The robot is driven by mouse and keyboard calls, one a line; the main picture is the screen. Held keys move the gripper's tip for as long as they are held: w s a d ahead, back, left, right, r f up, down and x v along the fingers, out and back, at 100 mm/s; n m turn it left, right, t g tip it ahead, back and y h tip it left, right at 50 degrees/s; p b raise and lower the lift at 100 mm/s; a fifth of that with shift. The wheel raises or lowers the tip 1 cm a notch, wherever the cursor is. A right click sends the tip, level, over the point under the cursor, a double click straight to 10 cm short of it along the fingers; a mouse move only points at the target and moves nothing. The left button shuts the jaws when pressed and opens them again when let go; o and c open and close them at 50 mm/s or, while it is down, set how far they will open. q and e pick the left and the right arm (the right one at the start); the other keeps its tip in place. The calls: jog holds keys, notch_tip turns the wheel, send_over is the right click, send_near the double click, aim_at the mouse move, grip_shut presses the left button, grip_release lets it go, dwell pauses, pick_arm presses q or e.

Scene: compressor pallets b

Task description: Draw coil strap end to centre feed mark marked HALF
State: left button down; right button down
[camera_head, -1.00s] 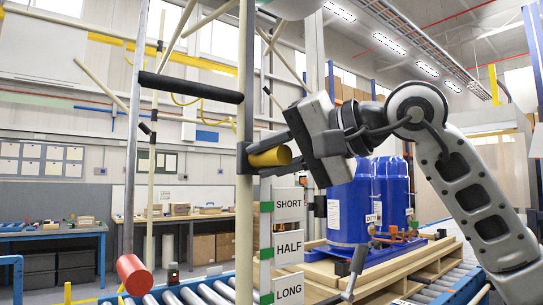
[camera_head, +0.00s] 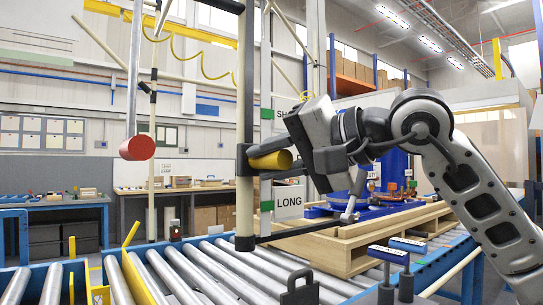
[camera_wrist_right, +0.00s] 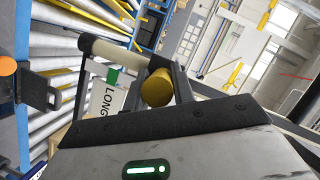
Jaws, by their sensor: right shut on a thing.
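My right gripper (camera_head: 272,160) is shut on a yellow cylinder (camera_head: 268,161) fixed beside an upright black and cream pole (camera_head: 245,90). The cylinder also shows between the fingers in the right wrist view (camera_wrist_right: 157,88). Behind it stands a board of signs. The SHORT sign (camera_head: 288,112) is mostly covered above the gripper, and the LONG sign (camera_head: 290,200) shows below it. The HALF sign is hidden behind my gripper. In the head view the cylinder lies at a height between SHORT and LONG. No strap end can be clearly told apart. My left gripper is not in view.
A red-ended cylinder (camera_head: 137,148) hangs at the left. Conveyor rollers (camera_head: 190,270) run below. A wooden pallet (camera_head: 345,245) with blue drums, partly hidden by my arm, stands behind.

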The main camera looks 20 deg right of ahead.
jog(key=c, duration=1.2)
grip_release()
jog(key=shift+o, duration=0.2)
jog(key=b+v, duration=0.1)
jog(key=v, duration=1.5)
